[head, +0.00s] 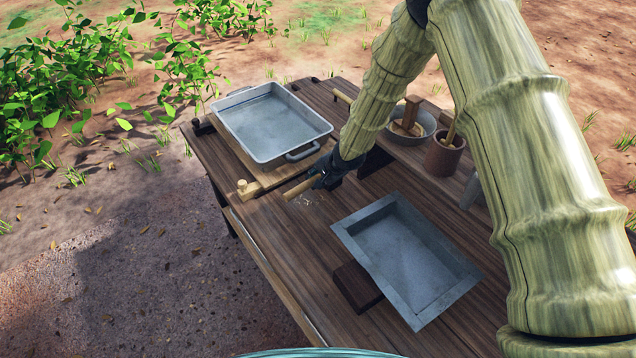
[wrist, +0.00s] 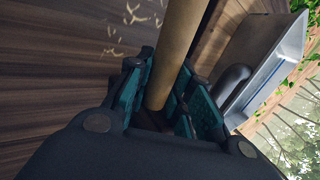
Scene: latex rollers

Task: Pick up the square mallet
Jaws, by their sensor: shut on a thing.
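My gripper (head: 322,180) is over the middle of the wooden table, between the two metal trays. It is shut on a round, light brown wooden handle (head: 300,189). In the wrist view the handle (wrist: 178,45) runs up between the teal finger pads of my gripper (wrist: 168,105). No square mallet head shows on it, so I cannot tell from its shape whether it is the square mallet. Its other end is hidden by the gripper. In the head view I cannot tell whether the handle touches the table.
A deep grey tray (head: 322,128) stands behind left on a wooden board. A shallow grey tray (head: 462,290) lies front right, beside a dark wooden block (head: 357,287). A bowl (head: 430,124) with wooden items and a brown cup (head: 445,160) stand at the right.

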